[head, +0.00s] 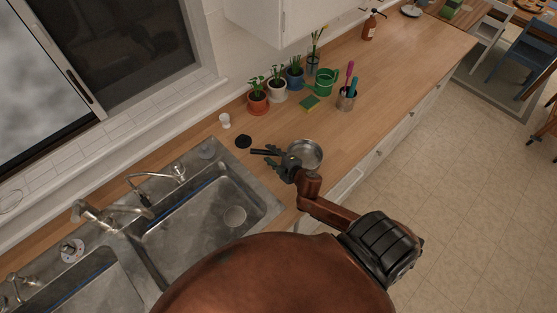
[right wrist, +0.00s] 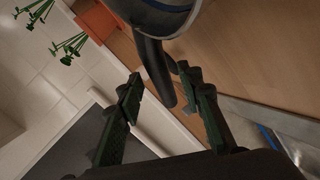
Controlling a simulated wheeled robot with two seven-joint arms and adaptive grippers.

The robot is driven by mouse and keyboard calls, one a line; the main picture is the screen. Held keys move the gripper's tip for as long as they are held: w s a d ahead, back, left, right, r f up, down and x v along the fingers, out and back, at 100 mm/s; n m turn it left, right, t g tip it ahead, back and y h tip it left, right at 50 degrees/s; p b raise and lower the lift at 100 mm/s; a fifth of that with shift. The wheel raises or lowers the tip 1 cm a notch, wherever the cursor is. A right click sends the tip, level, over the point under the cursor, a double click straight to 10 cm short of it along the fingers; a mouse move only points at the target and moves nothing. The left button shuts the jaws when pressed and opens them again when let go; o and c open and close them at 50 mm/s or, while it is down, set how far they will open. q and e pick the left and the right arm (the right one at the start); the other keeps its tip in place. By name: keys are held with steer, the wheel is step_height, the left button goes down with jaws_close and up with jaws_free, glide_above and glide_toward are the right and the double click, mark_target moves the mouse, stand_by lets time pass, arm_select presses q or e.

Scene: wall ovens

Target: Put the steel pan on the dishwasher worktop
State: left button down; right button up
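The steel pan (head: 305,153) is on the wooden worktop (head: 375,90) just right of the sink, with its dark handle (head: 262,152) pointing left. My right gripper (head: 284,163) is at the handle, beside the pan's bowl. In the right wrist view the pan's rim (right wrist: 165,12) shows at the top, and its dark handle (right wrist: 155,70) reaches between the two fingers of the right gripper (right wrist: 165,88). The fingers are apart, with a visible gap around the handle. My left gripper is not in view. No dishwasher can be made out clearly.
The double steel sink (head: 190,235) with taps lies to the left. A black disc (head: 243,141) and a white cup (head: 225,120) stand near the handle. Potted plants, a sponge (head: 309,103) and a utensil holder (head: 346,98) stand behind. The worktop toward the far right has free room.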

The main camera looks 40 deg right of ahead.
steer(key=v, duration=1)
steer(key=shift+b, duration=0.3)
